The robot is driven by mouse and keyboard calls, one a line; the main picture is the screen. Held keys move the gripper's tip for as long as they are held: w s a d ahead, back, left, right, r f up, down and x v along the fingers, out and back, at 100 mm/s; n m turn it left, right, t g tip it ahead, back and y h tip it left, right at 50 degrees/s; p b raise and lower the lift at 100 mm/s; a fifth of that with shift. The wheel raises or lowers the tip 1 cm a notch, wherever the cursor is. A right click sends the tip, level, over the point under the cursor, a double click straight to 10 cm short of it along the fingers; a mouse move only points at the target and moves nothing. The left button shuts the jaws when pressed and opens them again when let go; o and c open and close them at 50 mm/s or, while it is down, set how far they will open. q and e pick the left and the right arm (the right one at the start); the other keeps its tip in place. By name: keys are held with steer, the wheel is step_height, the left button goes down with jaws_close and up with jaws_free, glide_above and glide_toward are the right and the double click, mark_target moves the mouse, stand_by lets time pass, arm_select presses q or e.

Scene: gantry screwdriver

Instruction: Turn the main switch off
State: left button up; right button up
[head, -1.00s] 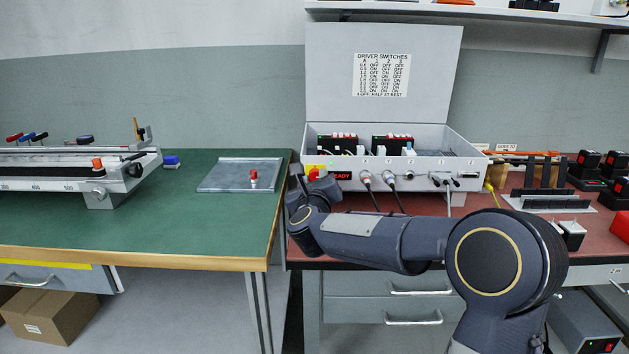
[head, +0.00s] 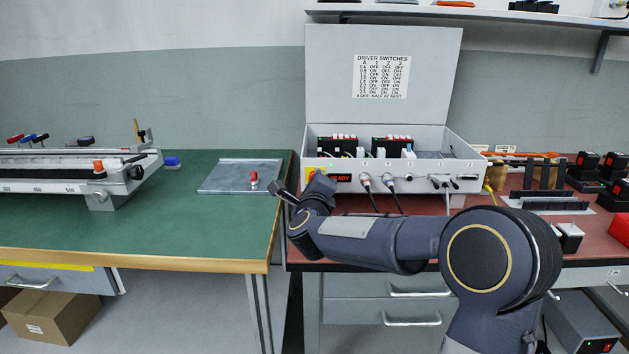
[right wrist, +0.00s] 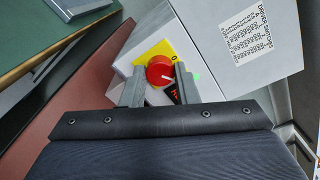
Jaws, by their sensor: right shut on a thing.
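The main switch is a red round knob (right wrist: 160,70) with a white pointer line, on a yellow plate (right wrist: 153,50) at the left end of the grey control box's front. In the right wrist view the pointer slants toward the lower right, and a 0 mark shows on the plate's upper right. My right gripper (right wrist: 158,78) is shut on the knob, one finger on each side. My left gripper is in neither view.
The control box (head: 410,178) has its lid up, a lit red READY display (head: 341,178), a green light and cables plugged into its front. A grey metal plate (head: 225,177) with a red-topped piece lies on the green bench to the left.

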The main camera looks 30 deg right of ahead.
steer(key=n+p, duration=0.4)
steer(key=n, duration=0.7)
steer(key=shift+f+p, duration=0.1)
steer(key=shift+p, duration=0.2)
stand_by(0.4)
steer(key=o, duration=1)
steer(key=shift+c, duration=0.2)
steer(key=shift+p+v, duration=0.4)
steer(key=shift+v, duration=3.55)
